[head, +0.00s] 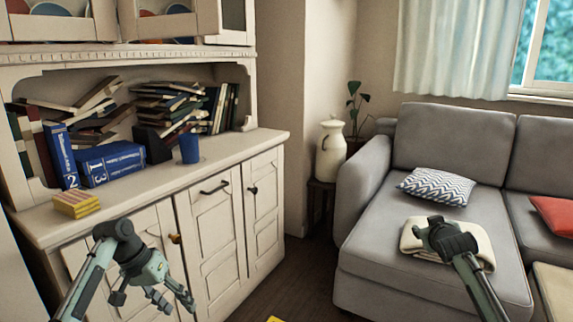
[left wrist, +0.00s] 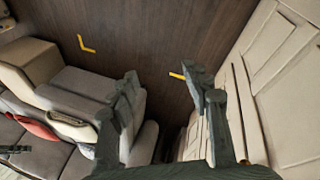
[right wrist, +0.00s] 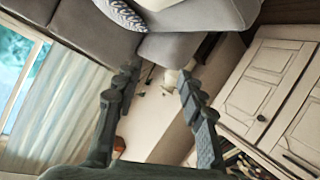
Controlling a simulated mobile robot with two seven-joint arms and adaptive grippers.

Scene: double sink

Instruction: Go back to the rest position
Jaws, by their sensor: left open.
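My left gripper (head: 170,300) is in front of the white cabinet's lower doors, at the lower left of the head view. In the left wrist view its two fingers (left wrist: 165,82) stand apart with nothing between them. My right gripper (head: 445,238) appears in front of the grey sofa in the head view, pointing away, so its fingertips are hard to make out there. In the right wrist view its fingers (right wrist: 158,78) stand apart and hold nothing.
A white cabinet (head: 225,225) on the left bears books, a blue cup (head: 189,149) and yellow blocks (head: 76,204). A grey sofa (head: 400,275) stands right, with a folded cream blanket (head: 482,243). Yellow marks (left wrist: 84,44) show on the floor.

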